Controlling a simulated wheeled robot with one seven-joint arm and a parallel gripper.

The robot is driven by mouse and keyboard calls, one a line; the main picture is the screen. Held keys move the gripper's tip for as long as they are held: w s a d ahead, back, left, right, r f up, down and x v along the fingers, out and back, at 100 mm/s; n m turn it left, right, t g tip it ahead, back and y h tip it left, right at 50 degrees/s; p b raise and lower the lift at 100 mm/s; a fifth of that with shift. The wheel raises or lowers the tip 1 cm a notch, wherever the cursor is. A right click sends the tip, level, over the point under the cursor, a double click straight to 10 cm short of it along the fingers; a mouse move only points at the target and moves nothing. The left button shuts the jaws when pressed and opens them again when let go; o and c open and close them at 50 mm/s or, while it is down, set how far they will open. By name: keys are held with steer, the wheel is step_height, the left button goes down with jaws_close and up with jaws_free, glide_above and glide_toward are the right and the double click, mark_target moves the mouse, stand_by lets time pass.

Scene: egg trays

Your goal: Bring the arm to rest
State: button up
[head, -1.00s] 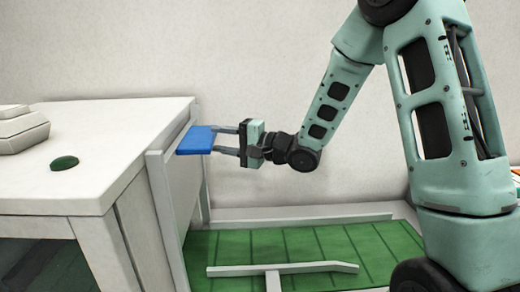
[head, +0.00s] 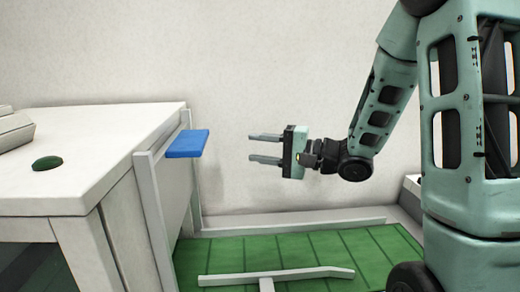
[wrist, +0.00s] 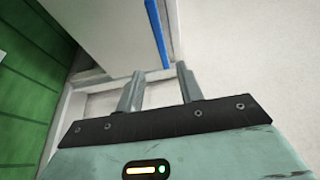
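My gripper (head: 266,148) is in the middle of the head view, its two fingers pointing left and spread apart with nothing between them. It hangs in the air to the right of a blue plate (head: 187,144), with a clear gap between them. The blue plate sticks out from the side of the white table at its right edge. In the wrist view the gripper's fingers (wrist: 160,90) are apart and empty, and the blue plate (wrist: 158,33) shows as a thin strip beyond them.
The white table (head: 90,165) stands on the left with a dark green button (head: 47,163) on top. Below my gripper lies a green slatted surface (head: 300,248) with a pale rail (head: 275,276) in front. The air around the gripper is free.

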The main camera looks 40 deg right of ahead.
steer(key=a+f+n+g+h, duration=0.4)
steer(key=a+f+n+h, duration=0.35)
steer(key=a, duration=0.45)
steer(key=s+a+f+n+g+h, duration=0.1)
steer(key=s+a+f+n+g, duration=0.1)
steer(key=s, duration=0.6)
steer(key=s+a+f+n+g+h, duration=0.1)
steer(key=s+a+f+n+g, duration=0.1)
steer(key=s, duration=0.6)
steer(key=s+a+f+n+g+h, duration=0.1)
steer(key=s+a+n+g, duration=0.3)
steer(key=s+n+g, duration=0.2)
steer(key=s, duration=0.2)
steer(key=shift+s+a+f+n+b, duration=0.3)
steer(key=shift+f+n+b, duration=0.05)
steer(key=shift+f+b, duration=0.05)
